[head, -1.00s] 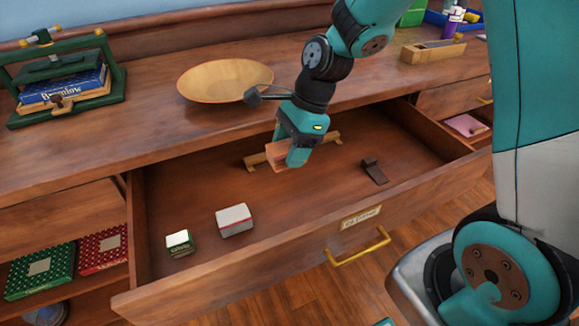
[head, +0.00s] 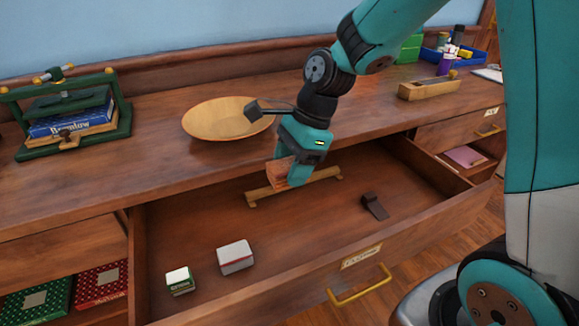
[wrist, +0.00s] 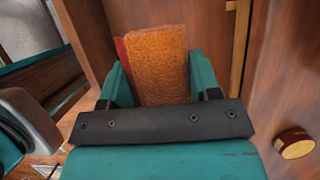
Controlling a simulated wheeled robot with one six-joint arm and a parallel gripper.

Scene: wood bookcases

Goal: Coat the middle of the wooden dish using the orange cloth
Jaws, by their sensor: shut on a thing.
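The wooden dish (head: 215,117) is a wide, shallow, pale bowl on the counter top, near its front edge and behind the open drawer. My gripper (head: 292,172) is above the open drawer, to the right of the dish and lower in the picture. It is shut on the orange cloth (head: 281,170), which looks like a folded pad. In the wrist view the orange cloth (wrist: 160,65) fills the space between the teal fingers, with a red edge on its left.
A green book press (head: 75,115) stands left. A wooden plane (head: 428,90) lies right.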

